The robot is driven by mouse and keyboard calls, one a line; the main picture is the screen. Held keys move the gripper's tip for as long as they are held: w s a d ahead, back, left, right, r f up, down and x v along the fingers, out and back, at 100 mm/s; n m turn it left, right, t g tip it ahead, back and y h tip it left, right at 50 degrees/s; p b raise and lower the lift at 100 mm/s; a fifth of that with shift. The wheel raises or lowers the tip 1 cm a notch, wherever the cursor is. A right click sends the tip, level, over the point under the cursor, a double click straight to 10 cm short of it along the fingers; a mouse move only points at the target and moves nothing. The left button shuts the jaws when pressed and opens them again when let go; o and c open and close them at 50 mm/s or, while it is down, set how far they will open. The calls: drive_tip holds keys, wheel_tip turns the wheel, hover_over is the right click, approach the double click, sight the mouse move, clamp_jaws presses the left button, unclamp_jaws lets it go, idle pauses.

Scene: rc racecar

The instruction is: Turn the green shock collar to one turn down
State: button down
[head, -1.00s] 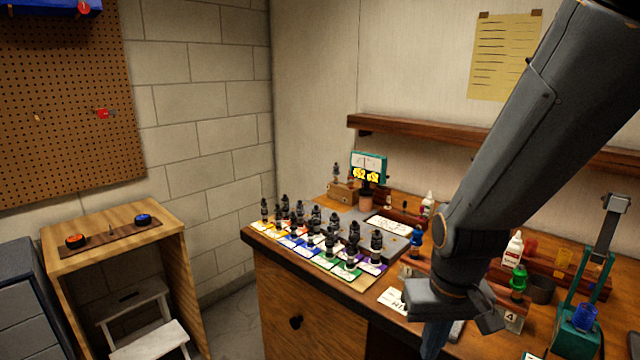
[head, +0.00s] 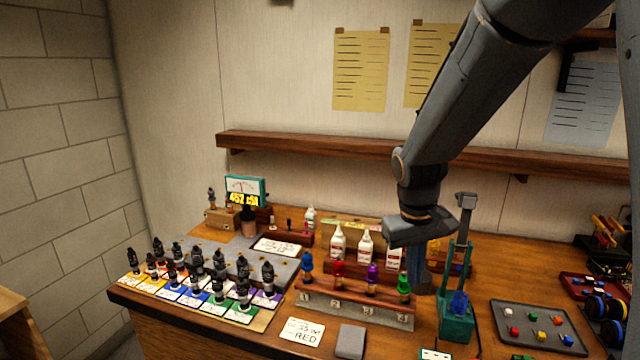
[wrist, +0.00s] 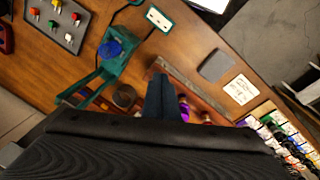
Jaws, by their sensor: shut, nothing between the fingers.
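The green shock (head: 404,284), with its green collar, stands upright at the right end of a labelled wooden rack (head: 350,310) in the head view. Its lower part sits at the rack and the collar's turn marks are too small to read. My gripper (head: 421,282) points down just right of it, close beside or behind it; I cannot tell whether they touch. Its fingers are shut and empty. In the wrist view my shut fingers (wrist: 160,98) hang next to the rack. The purple shock (wrist: 184,110) shows beside them, and the green one is hidden there.
Red (head: 338,272) and blue (head: 307,264) shocks stand left in the rack. White bottles (head: 338,242) stand behind. A teal press (head: 458,315) stands close on the right, then a grey tray (head: 530,335). Black shocks on coloured cards fill the left. A shelf (head: 350,148) runs above.

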wheel_tip(320, 180, down, 6)
drive_tip(key=w+d+b, duration=0.1)
drive_tip(key=w+b, duration=0.1)
drive_tip(key=b, duration=0.3)
drive_tip(key=shift+w+a+r, duration=0.15)
drive_tip(key=shift+w, duration=0.3)
idle(1.2)
drive_tip(key=shift+s+a+p, duration=0.1)
drive_tip(key=shift+a+p, duration=0.5)
drive_tip(key=shift+p, duration=1.05)
drive_tip(key=shift+s, duration=0.15)
drive_tip(key=r+p, duration=0.3)
drive_tip(key=s+a+r+p, duration=0.1)
drive_tip(key=r+p, duration=0.1)
drive_tip(key=shift+r, duration=0.25)
idle(0.4)
